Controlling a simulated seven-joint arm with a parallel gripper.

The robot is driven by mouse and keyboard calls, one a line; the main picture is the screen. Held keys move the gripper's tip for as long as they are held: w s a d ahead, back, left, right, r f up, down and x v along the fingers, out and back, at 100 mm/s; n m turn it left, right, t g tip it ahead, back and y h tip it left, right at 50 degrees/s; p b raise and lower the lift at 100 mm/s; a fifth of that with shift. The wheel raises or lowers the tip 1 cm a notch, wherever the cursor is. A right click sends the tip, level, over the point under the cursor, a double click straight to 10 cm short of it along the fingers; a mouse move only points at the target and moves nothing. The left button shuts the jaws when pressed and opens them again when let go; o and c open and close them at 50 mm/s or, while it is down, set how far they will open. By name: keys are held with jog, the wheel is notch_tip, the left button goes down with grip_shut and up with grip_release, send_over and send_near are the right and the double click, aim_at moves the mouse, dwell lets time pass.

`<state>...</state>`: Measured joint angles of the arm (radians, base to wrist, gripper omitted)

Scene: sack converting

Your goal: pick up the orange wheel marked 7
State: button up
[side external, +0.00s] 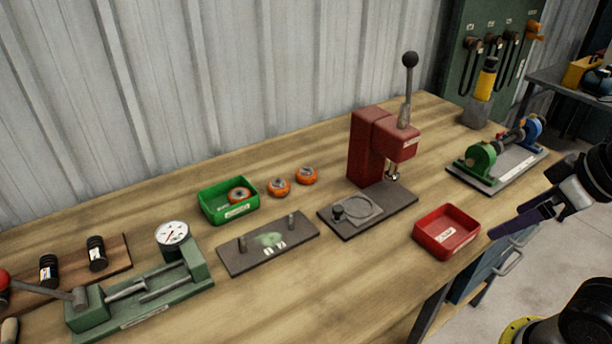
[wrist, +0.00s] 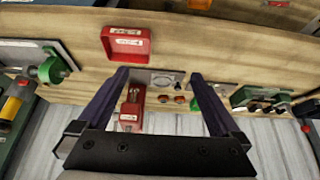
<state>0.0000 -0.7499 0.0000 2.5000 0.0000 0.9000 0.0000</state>
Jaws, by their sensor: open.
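Three orange wheels with grey centres show in the side view. One wheel (side external: 239,195) sits in the green tray (side external: 213,217); a second wheel (side external: 279,187) and a third wheel (side external: 307,175) stand on the bench right of it. Their marks are too small to read, so I cannot tell which is 7. Two small orange wheels also show in the wrist view, a left one (wrist: 163,98) and a right one (wrist: 179,99), beyond my fingers. My gripper (side external: 505,220), with purple fingers, is open and empty at the bench's right front edge, far from the wheels.
A red tray (side external: 446,247) lies near my gripper. A red lever press (side external: 366,150) stands between the gripper and the wheels. A grey plate with two pins (side external: 267,243) lies in front of the wheels. A green fixture with a dial (side external: 140,297) is at the left.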

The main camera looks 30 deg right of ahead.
dwell(0.6)
jog(key=w+r+t, duration=0.2)
jog(key=w+r, duration=0.9)
jog(key=w, duration=0.2)
jog(key=g, duration=0.3)
send_over(308, 171)
jog(key=s, duration=0.3)
jog(key=f, duration=2.4)
jog(key=shift+s+a+f, duration=0.15)
jog(key=shift+a+f, duration=0.1)
jog(key=shift+f, duration=0.05)
jog(key=shift+w+d+x, duration=0.1)
jog(key=shift+d+x, duration=0.05)
jog(key=shift+x, duration=1.4)
jog(key=shift+w+d+x, duration=0.1)
jog(key=shift+w+x, duration=0.05)
jog(key=shift+x, duration=1.4)
jog(key=shift+r, duration=0.2)
jog(key=c, duration=1.5)
